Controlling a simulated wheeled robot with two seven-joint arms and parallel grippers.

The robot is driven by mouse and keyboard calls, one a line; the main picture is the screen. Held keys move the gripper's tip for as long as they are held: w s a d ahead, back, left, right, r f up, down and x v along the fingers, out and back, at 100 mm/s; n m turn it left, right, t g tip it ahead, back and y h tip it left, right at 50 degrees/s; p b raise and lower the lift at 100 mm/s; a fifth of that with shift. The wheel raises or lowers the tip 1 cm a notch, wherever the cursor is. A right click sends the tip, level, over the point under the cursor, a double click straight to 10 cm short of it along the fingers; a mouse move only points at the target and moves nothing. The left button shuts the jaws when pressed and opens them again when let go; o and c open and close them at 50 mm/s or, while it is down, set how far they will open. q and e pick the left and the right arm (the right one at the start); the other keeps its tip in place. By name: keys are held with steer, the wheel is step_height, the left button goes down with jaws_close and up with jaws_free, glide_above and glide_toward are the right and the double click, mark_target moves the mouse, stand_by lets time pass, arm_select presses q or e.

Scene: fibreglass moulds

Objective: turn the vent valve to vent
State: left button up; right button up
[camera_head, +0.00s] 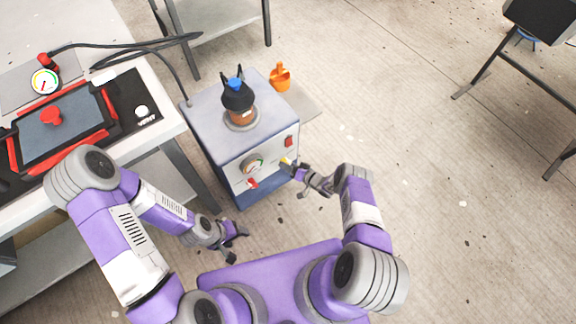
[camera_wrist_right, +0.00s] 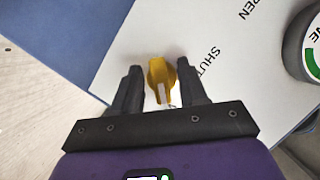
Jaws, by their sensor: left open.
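A yellow valve handle (camera_wrist_right: 160,78) sticks out of the pump cart's front panel, with SHUT and a partly cut-off OPEN printed beside it. In the head view it is a small yellow spot (camera_head: 285,161). A red handle (camera_head: 253,183) sits lower on the same panel, below the gauge (camera_head: 253,165); I cannot tell which handle is labelled vent. My right gripper (camera_head: 302,171) has its fingers on either side of the yellow handle (camera_wrist_right: 160,92), with slim gaps seen beside it. My left gripper (camera_head: 237,242) is open and empty, low in front of the cart.
A table (camera_head: 165,118) with a red-edged mould (camera_head: 55,135) stands at left. Hoses run behind.

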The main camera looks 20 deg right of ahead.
steer(key=p+v, duration=0.2)
steer(key=v, duration=0.5)
steer(key=shift+s, duration=0.25)
steer(key=shift+w+d+r+p, duration=0.1)
steer(key=shift+d+r+p, duration=0.05)
steer(key=shift+p, duration=0.15)
step_height(320, 180, up, 5)
steer(key=w+m+g+h+p, duration=0.1)
steer(key=m+h+p, duration=0.1)
steer(key=h, duration=0.1)
steer(key=s+a+r+n+g+h+p, duration=0.1)
steer(key=s+a+r+g+p, duration=0.1)
steer(key=s+a+r+g, duration=0.3)
steer(key=s+a+r+g+p, duration=0.3)
steer(key=s+a+r+g, duration=0.2)
steer(key=s+r, duration=0.9)
steer(key=s, duration=0.4)
steer(key=shift+s+a+n+h, duration=0.25)
steer(key=shift+s+n+h, duration=0.15)
steer(key=shift+r, duration=0.1)
